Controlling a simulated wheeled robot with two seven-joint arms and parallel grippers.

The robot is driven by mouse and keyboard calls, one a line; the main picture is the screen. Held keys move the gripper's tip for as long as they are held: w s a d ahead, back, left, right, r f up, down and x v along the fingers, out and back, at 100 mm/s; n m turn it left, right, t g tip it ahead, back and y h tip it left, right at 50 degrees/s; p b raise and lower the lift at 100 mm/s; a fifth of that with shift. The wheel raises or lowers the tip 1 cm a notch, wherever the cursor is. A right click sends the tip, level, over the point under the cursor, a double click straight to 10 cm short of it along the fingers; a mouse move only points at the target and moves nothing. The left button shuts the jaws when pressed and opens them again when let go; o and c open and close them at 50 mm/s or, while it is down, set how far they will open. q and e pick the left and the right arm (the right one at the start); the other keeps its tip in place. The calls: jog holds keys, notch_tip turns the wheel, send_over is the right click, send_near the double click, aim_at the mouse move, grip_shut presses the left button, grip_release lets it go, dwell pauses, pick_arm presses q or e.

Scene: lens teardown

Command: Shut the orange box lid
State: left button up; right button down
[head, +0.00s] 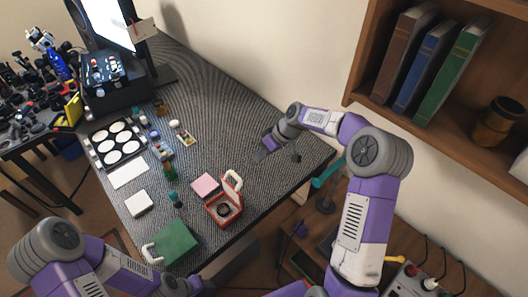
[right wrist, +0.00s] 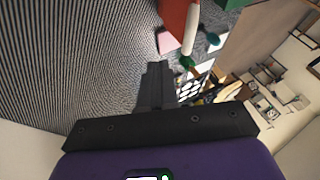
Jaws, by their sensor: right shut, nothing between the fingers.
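The orange box (head: 221,214) stands near the front edge of the table with its lid (head: 233,184) raised. The lid has a white handle, and a dark round part lies inside the box. In the right wrist view the box (right wrist: 172,14) shows at the top edge, partly cut off, with a white handle bar (right wrist: 190,30). My right gripper (head: 260,154) is shut and empty above the table, behind and to the right of the box, apart from it. Its closed fingers also show in the right wrist view (right wrist: 157,72). My left arm comes in at lower left; its gripper is not visible.
A pink block (head: 204,186) lies just left of the orange box. A green case (head: 176,243) with a white handle is at the front left. A tray of white discs (head: 116,140) and small parts lie further left. The striped mat behind the box is clear.

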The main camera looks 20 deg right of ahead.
jog(key=a+f, duration=0.4)
jog(key=a, duration=0.2)
jog(key=shift+s+f, duration=0.15)
jog(key=shift+f, duration=0.2)
jog(key=shift+a, duration=0.2)
